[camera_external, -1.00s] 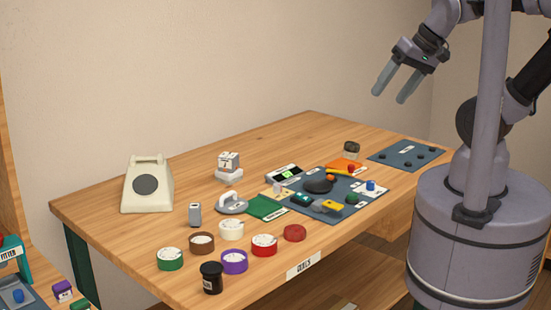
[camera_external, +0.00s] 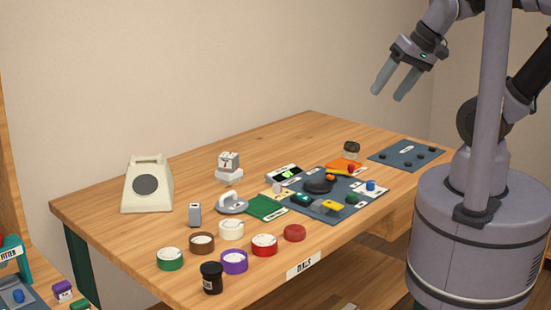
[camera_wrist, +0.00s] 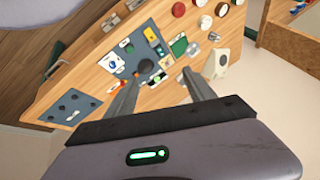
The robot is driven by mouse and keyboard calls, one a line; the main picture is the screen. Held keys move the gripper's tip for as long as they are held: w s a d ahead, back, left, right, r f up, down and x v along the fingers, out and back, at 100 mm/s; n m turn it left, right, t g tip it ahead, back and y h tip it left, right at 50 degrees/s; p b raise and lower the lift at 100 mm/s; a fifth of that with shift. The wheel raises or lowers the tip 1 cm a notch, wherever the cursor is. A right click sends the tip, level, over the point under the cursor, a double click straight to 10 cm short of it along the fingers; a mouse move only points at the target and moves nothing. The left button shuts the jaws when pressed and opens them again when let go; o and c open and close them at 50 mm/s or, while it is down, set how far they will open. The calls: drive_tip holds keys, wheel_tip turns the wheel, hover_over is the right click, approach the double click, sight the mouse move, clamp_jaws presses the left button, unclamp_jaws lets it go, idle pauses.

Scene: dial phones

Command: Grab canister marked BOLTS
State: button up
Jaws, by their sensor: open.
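A black canister (camera_external: 211,278) with a pale label stands upright at the near front edge of the table in the external view. A smaller dark canister (camera_external: 351,149) stands at the far side, by an orange mat. I cannot read the marking on either, so I cannot tell which says BOLTS. My gripper (camera_external: 389,95) is open and empty, high above the table's right end and well apart from both canisters. In the wrist view, my gripper (camera_wrist: 162,75) shows its two fingers spread, with the table beyond them.
The wooden table (camera_external: 110,230) holds several coloured round dials, a cream dial phone (camera_external: 148,184), a small grey box (camera_external: 195,214) and a blue-grey mat (camera_external: 345,211) with small parts. A second mat (camera_external: 390,156) lies at the right.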

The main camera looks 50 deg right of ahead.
drive_tip(key=w+a+r+n+g+p, duration=0.25)
drive_tip(key=w+a+r+n, duration=0.25)
drive_tip(key=w+a+n, duration=0.65)
drive_tip(key=n+g+h+p, duration=0.2)
drive_tip(key=n+g, duration=0.1)
drive_tip(key=n, duration=1)
hover_over(213, 266)
wheel_tip(213, 266, down, 18)
drive_tip(key=shift+m, duration=0.25)
drive_tip(key=f+b, duration=0.1)
drive_tip(key=f, duration=0.3)
drive_tip(key=f+b, duration=0.2)
drive_tip(key=f, duration=0.2)
drive_tip(key=f+b, duration=0.2)
drive_tip(key=f, duration=0.2)
drive_tip(key=shift+a+f, duration=0.15)
drive_tip(key=shift+a, duration=0.15)
drive_tip(key=f+b, duration=0.2)
drive_tip(key=f, duration=0.1)
drive_tip(key=f+b, duration=0.1)
drive_tip(key=f, duration=0.1)
drive_tip(key=shift+d, duration=0.35)
drive_tip(key=shift+w+f, duration=0.1)
drive_tip(key=shift+f, duration=0.2)
drive_tip(key=shift+r, duration=0.15)
drive_tip(key=shift+c, duration=0.2)
drive_tip(key=c, duration=1.2)
